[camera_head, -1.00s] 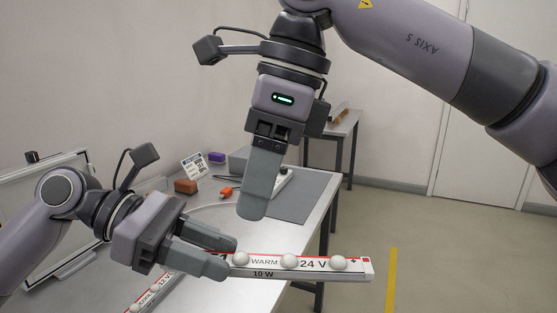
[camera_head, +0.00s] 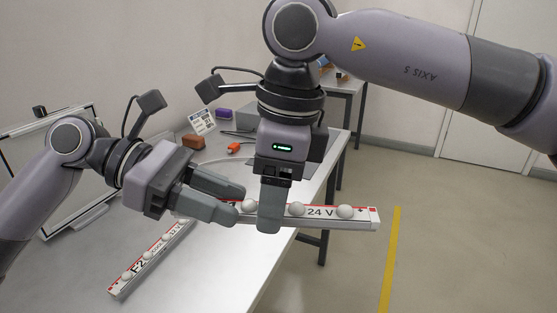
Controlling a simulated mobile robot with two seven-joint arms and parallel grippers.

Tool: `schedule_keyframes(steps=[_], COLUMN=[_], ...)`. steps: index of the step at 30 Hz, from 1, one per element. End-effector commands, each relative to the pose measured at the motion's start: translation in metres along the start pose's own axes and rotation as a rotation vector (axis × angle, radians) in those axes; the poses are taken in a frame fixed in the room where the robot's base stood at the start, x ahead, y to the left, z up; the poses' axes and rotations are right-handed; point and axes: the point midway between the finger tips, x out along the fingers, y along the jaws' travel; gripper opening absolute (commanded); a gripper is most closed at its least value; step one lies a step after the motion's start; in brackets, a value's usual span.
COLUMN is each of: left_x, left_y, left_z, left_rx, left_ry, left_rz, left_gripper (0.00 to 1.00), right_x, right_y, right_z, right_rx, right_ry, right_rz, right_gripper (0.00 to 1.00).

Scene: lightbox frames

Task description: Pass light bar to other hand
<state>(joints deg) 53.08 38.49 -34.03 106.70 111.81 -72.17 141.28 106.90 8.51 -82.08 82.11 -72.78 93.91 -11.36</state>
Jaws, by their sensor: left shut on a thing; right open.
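A white light bar (camera_head: 325,213) with red edging, round white bulbs and a "24 V" label is held roughly level, its right end out past the table edge. My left gripper (camera_head: 236,203), coming from the left, is shut on its left part. My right gripper (camera_head: 269,223) points down from above, just right of the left fingertips. It is open, with its near finger in front of the bar, covering the "WARM" lettering; its far finger is hidden. Contact between that finger and the bar cannot be told.
A second light bar (camera_head: 138,272) lies on the grey table (camera_head: 225,275). A white-framed panel (camera_head: 40,150) stands at the left. A brown block (camera_head: 194,141), an orange item (camera_head: 234,148), a purple block (camera_head: 222,113) and a label card (camera_head: 201,121) sit at the back. Open floor lies right.

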Motion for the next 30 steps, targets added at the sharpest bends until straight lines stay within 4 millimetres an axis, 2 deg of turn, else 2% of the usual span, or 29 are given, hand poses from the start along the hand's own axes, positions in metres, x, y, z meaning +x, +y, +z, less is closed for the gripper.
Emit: schedule_keyframes(steps=[4, 12, 13, 14, 18, 20, 21, 23, 30], left_x=[-0.0002, -0.0002, -0.0002, -0.0002, -0.0001, -0.0001, -0.0001, -0.0001, 0.0], left_y=[0.0, 0.0, 0.0, 0.0, -0.0001, -0.0002, -0.0002, -0.0002, -0.0001], left_z=[0.0005, 0.0005, 0.0005, 0.0005, 0.0005, 0.0005, 0.0005, 0.0005, 0.0003], left_rx=[0.001, 0.001, 0.001, 0.001, 0.001, 0.001, 0.001, 0.001, 0.0], left_ry=[-0.001, -0.001, -0.001, -0.001, -0.001, -0.001, -0.001, -0.001, 0.0], left_rz=[0.0, 0.0, 0.0, 0.0, 0.0, 0.0, -0.001, -0.001, 0.0], left_gripper=[0.02, 0.02, 0.02, 0.02, 0.02, 0.02, 0.46, 0.65, 0.66], right_x=[0.0086, 0.0101, 0.0101, 0.0101, 0.0099, 0.0099, 0.0095, 0.0095, 0.0094], right_y=[0.0, 0.0, 0.0, 0.0, 0.0, -0.0001, -0.0001, -0.0001, 0.0], right_z=[0.0, 0.0, 0.0, 0.0, 0.0001, 0.0001, 0.0002, 0.0003, 0.0003], right_rx=[0.001, 0.001, 0.001, 0.001, 0.001, 0.001, 0.0, 0.0, 0.0], right_ry=[-0.001, -0.001, -0.001, -0.001, -0.001, -0.001, -0.002, -0.002, -0.002], right_rz=[-0.001, -0.001, -0.001, -0.001, -0.001, -0.001, -0.001, -0.001, -0.001], right_gripper=[0.62, 0.62, 0.58, 0.49, 0.03, 0.0, 0.0, 0.0, 0.0])
